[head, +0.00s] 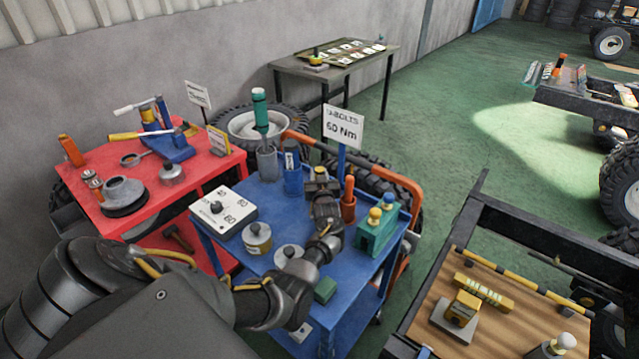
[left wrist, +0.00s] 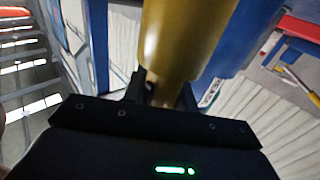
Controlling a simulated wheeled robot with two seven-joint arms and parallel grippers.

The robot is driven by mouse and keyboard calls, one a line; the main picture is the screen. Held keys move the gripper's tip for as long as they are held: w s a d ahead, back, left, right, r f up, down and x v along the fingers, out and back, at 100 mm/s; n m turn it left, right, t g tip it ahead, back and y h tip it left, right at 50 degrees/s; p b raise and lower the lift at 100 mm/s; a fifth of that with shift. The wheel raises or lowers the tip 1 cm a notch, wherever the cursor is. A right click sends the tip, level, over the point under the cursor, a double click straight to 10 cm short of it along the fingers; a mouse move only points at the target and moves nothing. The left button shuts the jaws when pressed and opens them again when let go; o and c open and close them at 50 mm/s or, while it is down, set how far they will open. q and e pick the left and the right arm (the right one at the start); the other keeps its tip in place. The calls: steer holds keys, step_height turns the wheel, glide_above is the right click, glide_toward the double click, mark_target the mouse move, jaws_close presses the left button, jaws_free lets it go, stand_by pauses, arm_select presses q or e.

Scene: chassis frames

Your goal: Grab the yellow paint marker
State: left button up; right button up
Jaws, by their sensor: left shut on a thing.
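The yellow paint marker (left wrist: 185,40) shows in the left wrist view as a thick yellow-gold cylinder that narrows to a thinner end between my fingers. Its far end is cut off by the frame edge. My left gripper (left wrist: 161,95) is shut on that thinner end. In the head view my left gripper (head: 321,187) is over the back of the blue cart (head: 270,205), in front of the sign post. A small yellow part shows at its tip; most of the marker is hidden there. My right gripper is not in view.
Close around the gripper stand a blue cup (head: 292,178), a grey cup with a green-handled tool (head: 260,110), an orange holder (head: 348,202), a "60 Nm" sign (head: 342,127) and a green block with knobs (head: 376,232). A red cart (head: 150,205) stands left.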

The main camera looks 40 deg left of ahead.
arm_select(q)
step_height(320, 180, up, 10)
steer(key=shift+b, duration=0.35)
stand_by(0.4)
